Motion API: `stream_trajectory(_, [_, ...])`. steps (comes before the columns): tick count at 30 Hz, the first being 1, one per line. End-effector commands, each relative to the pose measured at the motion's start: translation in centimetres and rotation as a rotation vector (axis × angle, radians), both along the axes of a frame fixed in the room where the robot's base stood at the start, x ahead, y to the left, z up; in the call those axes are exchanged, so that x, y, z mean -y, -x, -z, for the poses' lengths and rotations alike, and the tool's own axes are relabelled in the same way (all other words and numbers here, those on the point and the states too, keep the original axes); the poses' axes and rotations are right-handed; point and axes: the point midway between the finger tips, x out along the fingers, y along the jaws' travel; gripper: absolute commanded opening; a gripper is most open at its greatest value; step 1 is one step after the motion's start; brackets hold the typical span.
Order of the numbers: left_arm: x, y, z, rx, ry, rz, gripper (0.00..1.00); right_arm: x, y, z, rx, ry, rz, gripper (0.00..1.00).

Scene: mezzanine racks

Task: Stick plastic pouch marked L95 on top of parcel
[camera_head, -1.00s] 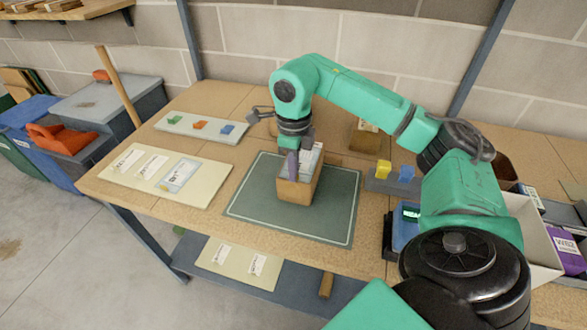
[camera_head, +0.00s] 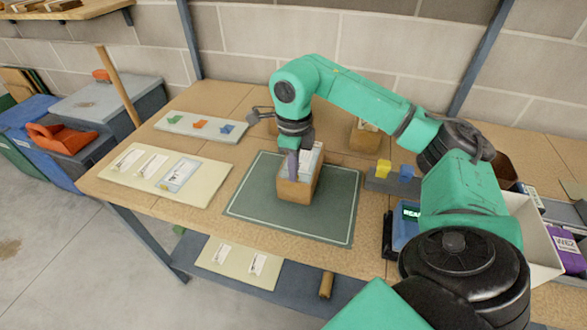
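The parcel, a small brown box (camera_head: 296,191), sits on the dark green mat (camera_head: 335,222) in the middle of the table. A pale, bluish-white sheet (camera_head: 314,157) shows on its top; any marking on it is too small to read. My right gripper (camera_head: 294,160) points down at the top of the parcel, and a purple-grey finger touches or nearly touches it. Its other finger and whatever lies between them are hidden. A light-blue-edged pouch (camera_head: 180,174) lies on the cream board (camera_head: 205,188) at left; its mark is not readable. My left gripper is not in view.
White labels (camera_head: 151,166) lie beside the pouch. Behind is a pale tray (camera_head: 182,124) with coloured clips. At right are yellow and blue blocks (camera_head: 405,173), a small lit display (camera_head: 410,213) and a white bin (camera_head: 540,235). The mat's front part is clear.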

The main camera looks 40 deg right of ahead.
Motion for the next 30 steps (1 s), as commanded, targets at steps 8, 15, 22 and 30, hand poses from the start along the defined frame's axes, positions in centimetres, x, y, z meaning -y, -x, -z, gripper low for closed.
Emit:
stream_trajectory(8, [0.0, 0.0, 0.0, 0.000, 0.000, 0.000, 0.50, 0.0, 0.1, 0.2, -0.005, 0.002, 0.000, 0.38])
stream_trajectory(15, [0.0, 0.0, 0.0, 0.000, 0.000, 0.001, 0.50, 0.0, 0.0, 0.2, -0.004, 0.001, 0.000, 0.38])
stream_trajectory(22, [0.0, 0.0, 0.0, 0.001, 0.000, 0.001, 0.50, 0.0, 0.0, 0.1, -0.002, 0.002, 0.000, 0.55])
stream_trajectory(30, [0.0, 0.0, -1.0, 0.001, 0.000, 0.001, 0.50, 0.0, 0.0, -1.1, -0.002, 0.001, 0.000, 0.55])
